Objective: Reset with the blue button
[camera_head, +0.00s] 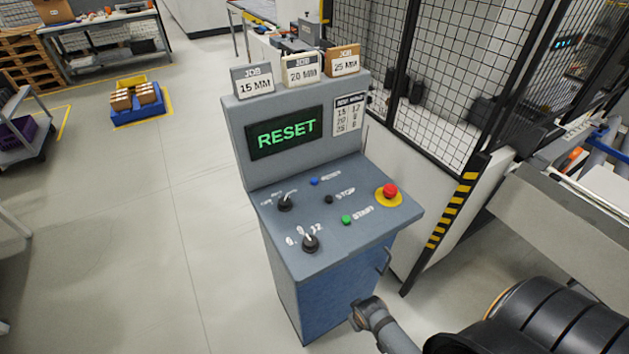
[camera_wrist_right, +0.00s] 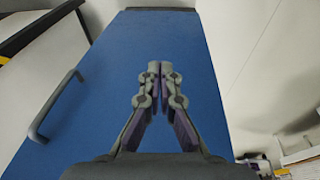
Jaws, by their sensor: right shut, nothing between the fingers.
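The blue button (camera_head: 314,182) is on the sloped top of the grey control console (camera_head: 350,235), above the black stop button (camera_head: 328,199) and the green start button (camera_head: 346,220). The console screen (camera_head: 286,132) reads RESET in green. My right gripper (camera_head: 360,310) is low in front of the console, below the panel and well apart from the blue button. In the right wrist view my right gripper (camera_wrist_right: 160,68) is shut and empty, in front of the console's blue front (camera_wrist_right: 110,100). My left gripper is not in view.
A red emergency button (camera_head: 389,191) sits on a yellow base at the panel's right. Two black rotary switches (camera_head: 310,243) are at its left. Job cards (camera_head: 303,69) stand on the console. A mesh fence (camera_head: 455,90) stands behind at right.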

